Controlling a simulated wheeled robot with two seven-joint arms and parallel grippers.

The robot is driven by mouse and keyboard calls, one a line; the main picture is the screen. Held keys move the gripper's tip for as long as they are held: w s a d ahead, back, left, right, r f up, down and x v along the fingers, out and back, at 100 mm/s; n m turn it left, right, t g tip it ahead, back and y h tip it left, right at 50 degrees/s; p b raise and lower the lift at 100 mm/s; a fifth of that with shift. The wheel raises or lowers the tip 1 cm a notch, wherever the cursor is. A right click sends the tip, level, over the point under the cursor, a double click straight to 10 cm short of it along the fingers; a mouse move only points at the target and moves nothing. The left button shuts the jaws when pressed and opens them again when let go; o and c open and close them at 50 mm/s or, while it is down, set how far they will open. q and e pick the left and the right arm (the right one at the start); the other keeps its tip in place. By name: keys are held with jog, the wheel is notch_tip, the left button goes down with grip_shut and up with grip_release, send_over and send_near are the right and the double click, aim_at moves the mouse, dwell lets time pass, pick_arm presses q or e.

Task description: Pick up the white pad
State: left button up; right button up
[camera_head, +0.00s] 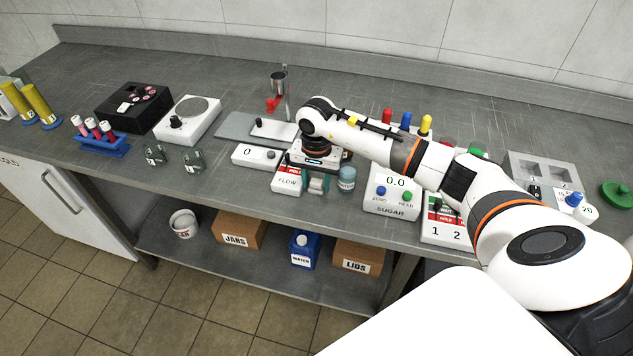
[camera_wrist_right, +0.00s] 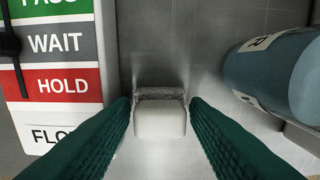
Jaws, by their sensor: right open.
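The white pad (camera_wrist_right: 160,120) is a small white block with a rough grey strip along its far edge. It lies on the grey bench between the two dark green fingers of my right gripper (camera_wrist_right: 160,125). The fingers are open, one on each side of the pad, with little room between; whether they touch it I cannot tell. In the head view my right gripper (camera_head: 317,185) points down at the bench's front part, and the pad is too small there to make out clearly. My left gripper is not in view.
Left of the pad is the FLOW panel (camera_wrist_right: 55,85) with WAIT and HOLD bands. Close on the right is a blue jar (camera_wrist_right: 275,75), also in the head view (camera_head: 347,178). The SUGAR unit (camera_head: 392,195) stands further right. The bench's front edge is near.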

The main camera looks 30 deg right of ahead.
aim_at(316, 181)
jog(key=shift+f, duration=0.25)
jog(key=c, duration=0.6)
notch_tip(316, 181, up, 9)
jog(key=shift+r+b, duration=0.1)
jog(key=shift+b, duration=1.05)
jog(key=shift+r, duration=0.45)
